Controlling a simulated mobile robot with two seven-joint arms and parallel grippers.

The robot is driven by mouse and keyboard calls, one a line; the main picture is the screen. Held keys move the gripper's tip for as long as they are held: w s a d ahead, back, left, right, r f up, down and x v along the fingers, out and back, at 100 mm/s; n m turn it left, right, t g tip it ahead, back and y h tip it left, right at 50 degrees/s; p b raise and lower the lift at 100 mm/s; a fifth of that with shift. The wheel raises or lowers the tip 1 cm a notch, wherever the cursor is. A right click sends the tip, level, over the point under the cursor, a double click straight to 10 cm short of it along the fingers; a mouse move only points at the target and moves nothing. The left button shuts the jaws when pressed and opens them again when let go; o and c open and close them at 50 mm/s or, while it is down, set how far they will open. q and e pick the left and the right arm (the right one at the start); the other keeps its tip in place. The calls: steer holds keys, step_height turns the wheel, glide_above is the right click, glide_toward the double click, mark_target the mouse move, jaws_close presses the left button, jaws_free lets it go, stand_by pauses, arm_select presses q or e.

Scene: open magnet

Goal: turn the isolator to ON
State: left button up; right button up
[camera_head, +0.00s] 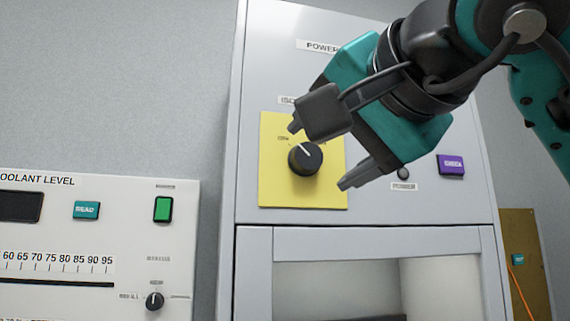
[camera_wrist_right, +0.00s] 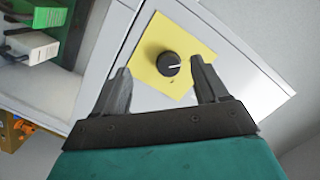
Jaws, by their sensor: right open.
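The isolator is a round black knob (camera_head: 306,159) on a yellow plate (camera_head: 275,190) on the grey cabinet front. Its white mark points to the upper left, towards a small label that looks like OFF. My right gripper (camera_head: 319,156) is open and comes in from the upper right, its fingers spread around the knob's right side in the head view. In the right wrist view the knob (camera_wrist_right: 169,64) shows between and beyond the open fingertips (camera_wrist_right: 161,66), with nothing held. The ON label is not readable, perhaps hidden by my gripper. My left gripper is not in view.
A purple button (camera_head: 451,165) and a small dark round part (camera_head: 404,173) sit right of the plate. At left is a coolant level panel (camera_head: 60,220) with a green switch (camera_head: 163,209) and a smaller knob (camera_head: 154,300). An open bay lies below.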

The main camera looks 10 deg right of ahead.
mark_target(309, 157)
steer(key=w+r, duration=0.1)
steer(key=w, duration=0.2)
steer(key=w+d+t+h+p, duration=0.1)
steer(key=w, duration=0.3)
steer(key=w+r+h, duration=0.1)
steer(key=w, duration=0.3)
steer(key=shift+d+r+m, duration=0.15)
steer(key=shift+r+m, duration=0.2)
steer(key=shift+m, duration=0.05)
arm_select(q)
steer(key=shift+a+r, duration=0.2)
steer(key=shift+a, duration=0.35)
arm_select(e)
steer(key=shift+c, duration=0.4)
steer(key=c, duration=1)
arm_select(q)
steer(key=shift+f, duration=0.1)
